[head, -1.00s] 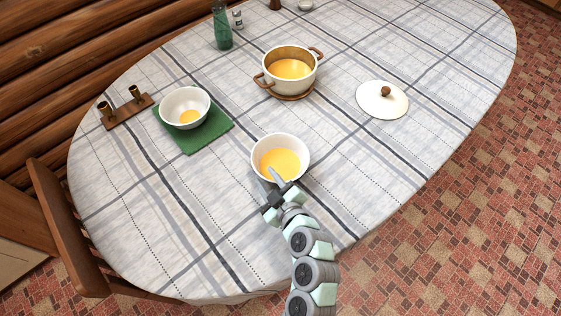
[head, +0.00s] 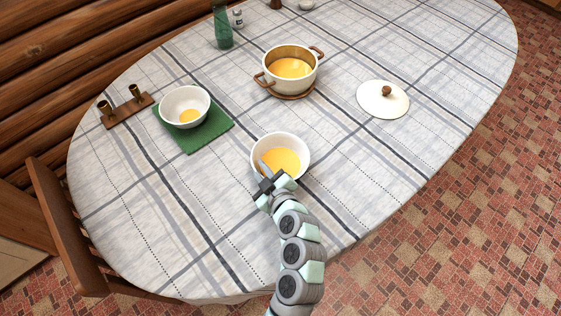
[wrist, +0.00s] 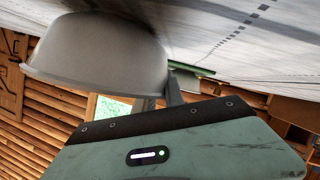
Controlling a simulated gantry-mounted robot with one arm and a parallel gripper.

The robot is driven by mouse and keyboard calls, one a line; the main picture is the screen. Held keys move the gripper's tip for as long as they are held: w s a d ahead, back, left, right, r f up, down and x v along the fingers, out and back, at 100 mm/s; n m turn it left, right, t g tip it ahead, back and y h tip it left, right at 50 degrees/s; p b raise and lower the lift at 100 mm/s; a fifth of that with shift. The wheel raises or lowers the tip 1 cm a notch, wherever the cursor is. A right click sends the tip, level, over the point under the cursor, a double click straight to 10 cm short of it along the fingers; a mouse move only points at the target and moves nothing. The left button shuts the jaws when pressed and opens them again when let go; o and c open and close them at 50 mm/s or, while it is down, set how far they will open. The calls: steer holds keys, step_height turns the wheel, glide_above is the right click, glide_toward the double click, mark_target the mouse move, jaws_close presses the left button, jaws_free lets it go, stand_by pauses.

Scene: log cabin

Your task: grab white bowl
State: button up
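A white bowl (head: 301,147) with yellow soup stands upright on the table near its front edge. A second white bowl (head: 186,97) with a little yellow soup stands on a green napkin (head: 203,135) to the left. My gripper (head: 267,172) is at the near left rim of the front bowl, with a finger showing against the soup. In the wrist view the front bowl (wrist: 95,55) appears upside down at upper left, close to the fingers (wrist: 161,95). The fingers look apart; whether the rim lies between them is unclear.
A pot (head: 291,71) of soup stands behind the bowl on a trivet, with its white lid (head: 383,99) to the right. A candle holder (head: 126,111), a green bottle (head: 222,28) and a shaker (head: 238,18) stand farther back. The table right of the bowl is clear.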

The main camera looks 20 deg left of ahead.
jaws_close()
steer(key=shift+f, duration=0.15)
stand_by(0.7)
stand_by(0.4)
step_height(320, 180, up, 20)
steer(key=p, duration=0.3)
stand_by(0.9)
